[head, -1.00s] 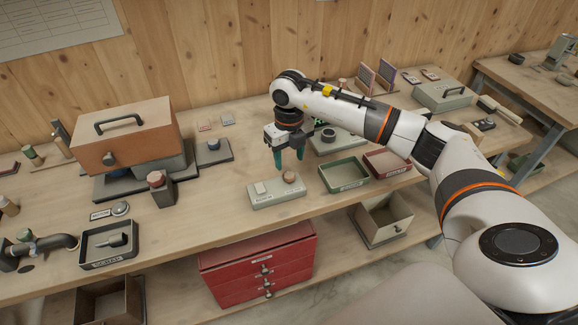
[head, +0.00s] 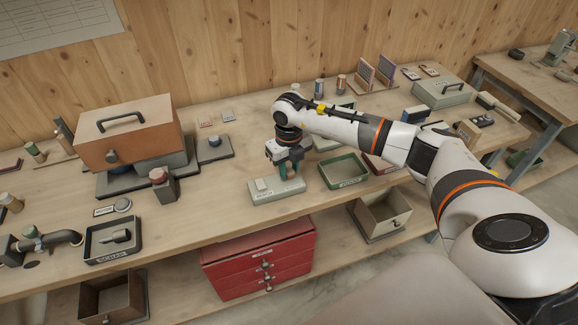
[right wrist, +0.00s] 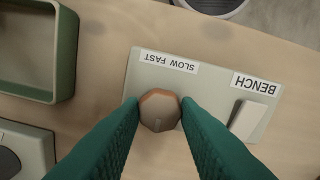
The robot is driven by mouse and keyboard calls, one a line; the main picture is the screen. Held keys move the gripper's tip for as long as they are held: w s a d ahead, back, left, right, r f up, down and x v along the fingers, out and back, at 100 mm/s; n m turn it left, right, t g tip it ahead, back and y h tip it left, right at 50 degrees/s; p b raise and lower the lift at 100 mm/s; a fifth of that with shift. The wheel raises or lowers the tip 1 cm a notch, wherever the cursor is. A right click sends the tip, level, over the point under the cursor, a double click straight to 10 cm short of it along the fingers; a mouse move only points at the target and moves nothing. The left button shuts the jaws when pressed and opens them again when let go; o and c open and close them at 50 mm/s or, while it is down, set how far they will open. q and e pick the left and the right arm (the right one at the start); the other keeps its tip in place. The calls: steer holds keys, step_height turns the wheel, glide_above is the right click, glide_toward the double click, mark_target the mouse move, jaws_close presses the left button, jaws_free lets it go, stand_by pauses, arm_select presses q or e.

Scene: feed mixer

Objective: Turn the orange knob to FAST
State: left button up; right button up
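The orange knob (right wrist: 160,111) sits on a pale control box (right wrist: 206,125) on the bench. In the right wrist view a label strip (right wrist: 168,61) reading SLOW FAST, upside down, lies beside it. My right gripper (right wrist: 160,105) has a green finger on each side of the knob, seemingly touching it. A faint mark shows on the knob's top, but its setting is hard to read. In the head view the right gripper (head: 291,171) is down over the box (head: 275,191) and partly hides the knob. My left gripper is not in view.
A white rocker switch (right wrist: 247,120) and a BENCH label (right wrist: 256,84) are on the same box. A green tray (head: 343,170) stands just right of it. A red drawer unit (head: 258,262) is below the bench.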

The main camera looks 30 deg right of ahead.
steer(key=shift+w+f+n+b, duration=0.1)
steer(key=shift+f+n+b, duration=0.05)
steer(key=shift+n+b, duration=1.55)
steer(key=n+b, duration=0.3)
steer(key=n, duration=0.1)
steer(key=shift+n, duration=0.3)
steer(key=n+b, duration=0.4)
steer(key=n, duration=0.1)
steer(key=shift+r+n+b, duration=0.15)
steer(key=shift+n+b, duration=0.3)
steer(key=shift+n, duration=0.55)
steer(key=shift+r+n+b, duration=0.1)
steer(key=shift+n+b, duration=0.35)
steer(key=shift+n, duration=0.55)
steer(key=o, duration=1)
